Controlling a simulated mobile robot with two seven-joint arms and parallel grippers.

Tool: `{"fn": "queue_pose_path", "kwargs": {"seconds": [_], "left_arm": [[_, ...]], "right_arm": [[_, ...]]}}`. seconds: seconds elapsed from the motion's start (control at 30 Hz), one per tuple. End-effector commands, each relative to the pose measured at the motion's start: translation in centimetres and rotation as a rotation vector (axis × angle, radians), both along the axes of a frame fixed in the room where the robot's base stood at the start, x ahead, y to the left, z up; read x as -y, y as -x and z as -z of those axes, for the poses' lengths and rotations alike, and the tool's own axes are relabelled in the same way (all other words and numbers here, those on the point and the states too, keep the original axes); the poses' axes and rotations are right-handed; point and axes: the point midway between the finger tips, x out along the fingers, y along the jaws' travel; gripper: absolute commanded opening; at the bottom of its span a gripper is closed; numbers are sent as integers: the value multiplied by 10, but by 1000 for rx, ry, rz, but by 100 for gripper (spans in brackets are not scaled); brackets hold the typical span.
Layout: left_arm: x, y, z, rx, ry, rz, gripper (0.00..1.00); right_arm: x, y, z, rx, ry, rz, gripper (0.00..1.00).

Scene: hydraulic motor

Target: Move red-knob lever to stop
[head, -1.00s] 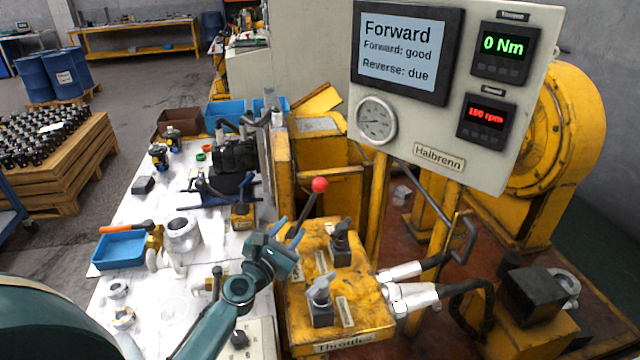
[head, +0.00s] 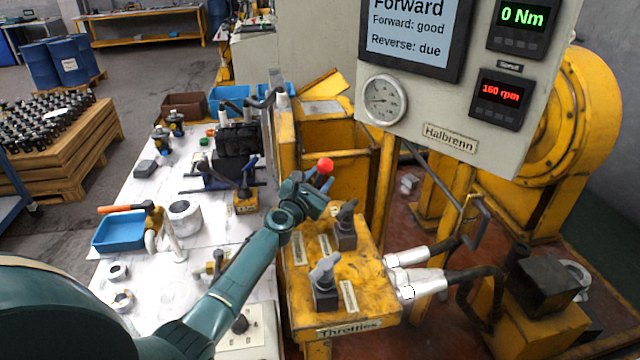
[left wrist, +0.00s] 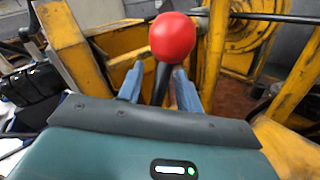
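The red knob (head: 325,166) tops a dark lever at the back of the yellow control block (head: 365,275). In the left wrist view the knob (left wrist: 172,37) is large, just beyond my fingertips. The dark shaft (left wrist: 161,82) stands between my two blue-grey fingers. My left gripper (head: 318,184) is at the lever just below the knob, its fingers apart on either side of the shaft, with a narrow gap visible on the left. The gripper hides most of the shaft in the head view. My right gripper is not in view. The display (head: 412,30) reads "Forward", "Forward: good", "Reverse: due".
Two smaller dark and grey levers (head: 325,270) stand on the block, near the "Throttles" label. The panel (head: 450,138) above shows 0 Nm and 160 rpm. A white bench (head: 150,225) with parts lies left. Hoses (head: 440,280) leave the block's right side.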

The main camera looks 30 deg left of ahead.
Motion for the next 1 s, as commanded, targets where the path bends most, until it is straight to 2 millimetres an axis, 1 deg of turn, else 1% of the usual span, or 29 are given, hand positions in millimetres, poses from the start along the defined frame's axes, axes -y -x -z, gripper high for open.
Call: {"fn": "queue_pose_path", "kwargs": {"seconds": [0.13,0.4,0.8,0.83,1.0], "left_arm": [[-1,-7,0,0,0,-1,35],[-1,-7,-1,0,-1,-1,34],[-1,-7,-1,0,-1,-1,2],[-1,-7,-1,0,-1,-1,0],[-1,-7,-1,0,-1,-1,0]], "right_arm": [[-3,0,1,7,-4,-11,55],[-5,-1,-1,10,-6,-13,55],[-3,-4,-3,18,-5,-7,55],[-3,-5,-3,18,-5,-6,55],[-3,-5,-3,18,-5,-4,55]]}}
